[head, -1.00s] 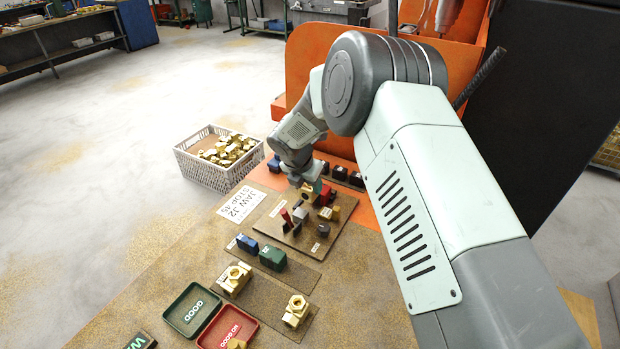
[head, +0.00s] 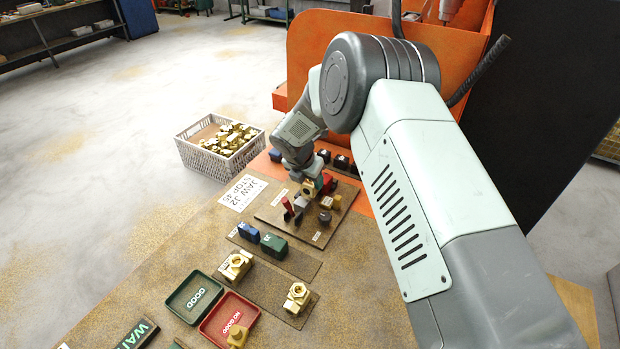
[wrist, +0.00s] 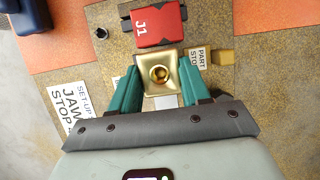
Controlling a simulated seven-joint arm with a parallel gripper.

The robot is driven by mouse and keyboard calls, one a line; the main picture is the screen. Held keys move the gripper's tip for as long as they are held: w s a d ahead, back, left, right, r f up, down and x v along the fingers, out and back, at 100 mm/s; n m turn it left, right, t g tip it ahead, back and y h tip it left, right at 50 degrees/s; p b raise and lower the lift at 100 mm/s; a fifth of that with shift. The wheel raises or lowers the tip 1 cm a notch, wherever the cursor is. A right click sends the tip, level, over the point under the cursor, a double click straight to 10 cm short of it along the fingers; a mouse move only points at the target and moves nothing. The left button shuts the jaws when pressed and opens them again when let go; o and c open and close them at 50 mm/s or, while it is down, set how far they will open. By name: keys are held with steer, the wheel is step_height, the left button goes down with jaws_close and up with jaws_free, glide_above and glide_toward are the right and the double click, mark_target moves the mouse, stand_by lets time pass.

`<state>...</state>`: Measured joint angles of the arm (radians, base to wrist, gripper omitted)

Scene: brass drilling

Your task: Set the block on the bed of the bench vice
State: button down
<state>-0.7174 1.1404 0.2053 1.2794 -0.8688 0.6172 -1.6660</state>
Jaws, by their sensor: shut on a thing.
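A brass block (wrist: 160,72) with a round hole in its top sits between the teal fingers of my gripper (wrist: 158,86), which is shut on it. The block also shows in the head view (head: 308,187), under my wrist. Just beyond it in the wrist view is the red vice jaw marked J1 (wrist: 155,25); a narrow gap seems to separate them. In the head view the red jaw (head: 327,182) is on the vice's base board (head: 270,213), with a grey-purple piece in front of the block. I cannot tell whether the block touches the bed.
A yellow part stop (wrist: 222,57) lies right of the block in the wrist view. Blue and green jaws (head: 273,246) and brass parts (head: 297,298) stand nearer in the head view. GOOD (head: 194,296) and NO GOOD trays are in front; a crate (head: 220,150) of brass pieces is behind left.

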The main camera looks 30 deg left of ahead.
steer(key=shift+f, duration=1.35)
stand_by(1.9)
steer(key=shift+c, duration=0.2)
jaws_free()
steer(key=shift+f, duration=0.1)
steer(key=shift+r, duration=3.55)
